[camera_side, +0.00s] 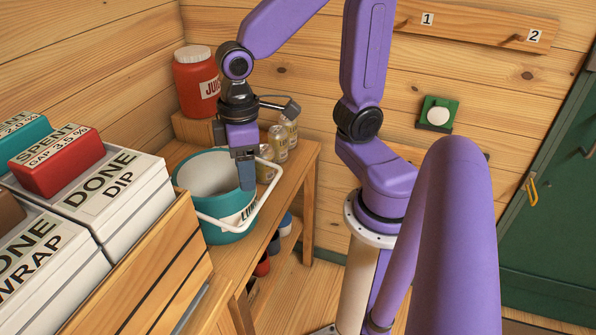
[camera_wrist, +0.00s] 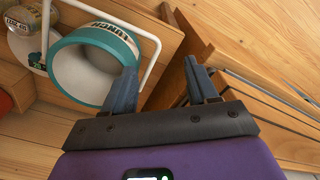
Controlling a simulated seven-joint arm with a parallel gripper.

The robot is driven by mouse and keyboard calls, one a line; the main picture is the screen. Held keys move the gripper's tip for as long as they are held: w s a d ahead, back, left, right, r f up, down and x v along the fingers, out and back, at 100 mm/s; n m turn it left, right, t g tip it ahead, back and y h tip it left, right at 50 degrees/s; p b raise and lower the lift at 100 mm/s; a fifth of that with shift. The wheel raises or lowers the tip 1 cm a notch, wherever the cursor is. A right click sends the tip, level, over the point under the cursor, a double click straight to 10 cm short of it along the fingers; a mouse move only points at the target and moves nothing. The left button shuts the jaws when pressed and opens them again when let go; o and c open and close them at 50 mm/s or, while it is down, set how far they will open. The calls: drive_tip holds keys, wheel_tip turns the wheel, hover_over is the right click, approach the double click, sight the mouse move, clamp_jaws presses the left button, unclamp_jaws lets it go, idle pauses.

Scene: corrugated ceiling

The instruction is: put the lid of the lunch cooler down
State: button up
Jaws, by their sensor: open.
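The lunch cooler (camera_side: 228,228) is a round teal tub on the wooden bench, with a white inside, a lettered label and a white bail handle (camera_side: 262,200). Its white inside shows, so it stands open. I cannot make out the lid as a separate part. My gripper (camera_side: 247,178) points down over the cooler's right side in the side view. In the wrist view the cooler (camera_wrist: 133,50) lies left of my gripper (camera_wrist: 162,85). The fingers are apart with nothing between them; the left finger overlaps the cooler's rim in the picture. Contact cannot be told.
A wooden crate (camera_side: 150,275) holding white DONE boxes (camera_side: 115,185) is close at the left front. Small items sit on the shelf below the bench.

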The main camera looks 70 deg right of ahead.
drive_tip(key=s+d+n, duration=0.1)
drive_tip(key=s+n, duration=0.3)
drive_tip(key=s, duration=0.5)
drive_tip(key=shift+d+n, duration=0.25)
drive_tip(key=shift+n, duration=0.15)
drive_tip(key=shift+s+d+f+n, duration=0.15)
drive_tip(key=shift+s+n, duration=0.15)
drive_tip(key=shift+s, duration=0.15)
drive_tip(key=c, duration=0.4)
drive_tip(key=shift+o, duration=0.2)
